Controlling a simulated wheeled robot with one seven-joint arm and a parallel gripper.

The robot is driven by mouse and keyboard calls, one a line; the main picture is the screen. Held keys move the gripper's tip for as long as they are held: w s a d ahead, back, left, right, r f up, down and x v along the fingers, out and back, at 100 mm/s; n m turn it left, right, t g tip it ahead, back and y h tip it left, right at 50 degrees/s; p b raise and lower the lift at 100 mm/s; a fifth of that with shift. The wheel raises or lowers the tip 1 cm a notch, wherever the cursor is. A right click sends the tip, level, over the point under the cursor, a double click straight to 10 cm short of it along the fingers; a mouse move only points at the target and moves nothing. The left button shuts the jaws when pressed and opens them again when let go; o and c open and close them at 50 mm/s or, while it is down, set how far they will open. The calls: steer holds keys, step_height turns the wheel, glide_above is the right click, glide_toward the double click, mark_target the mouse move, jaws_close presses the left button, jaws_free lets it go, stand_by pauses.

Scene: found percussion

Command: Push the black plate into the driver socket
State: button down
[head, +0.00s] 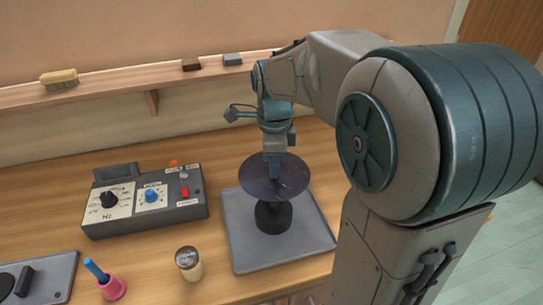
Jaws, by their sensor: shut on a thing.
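The black plate (295,181) is a dark round disc, roughly level, in the middle of the head view. My gripper (274,174) points straight down at the plate's middle and is shut on it there; the grip itself is small in the picture. The driver (274,217) is a short black body directly below the plate, standing on a grey base board (243,240). The plate covers the driver's top, so the socket is hidden. I cannot tell whether the plate's underside is in the socket or just above it.
A grey control box (145,212) with knobs and a red switch stands left of the base board. A shaker jar (188,264), a pink cup (112,289) with a blue stick and a grey board (62,275) are front left. A wall shelf (120,84) holds a brush (59,79) and blocks.

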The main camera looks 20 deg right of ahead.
mark_target(273, 181)
steer(key=shift+f+b, duration=2.1)
steer(key=shift+f, duration=0.8)
steer(key=shift+f+b, duration=0.85)
steer(key=shift+f, duration=0.7)
steer(key=c, duration=1.2)
jaws_free()
steer(key=shift+o, duration=0.2)
step_height(273, 181, up, 14)
steer(key=shift+f+p, duration=0.1)
steer(key=shift+p, duration=0.2)
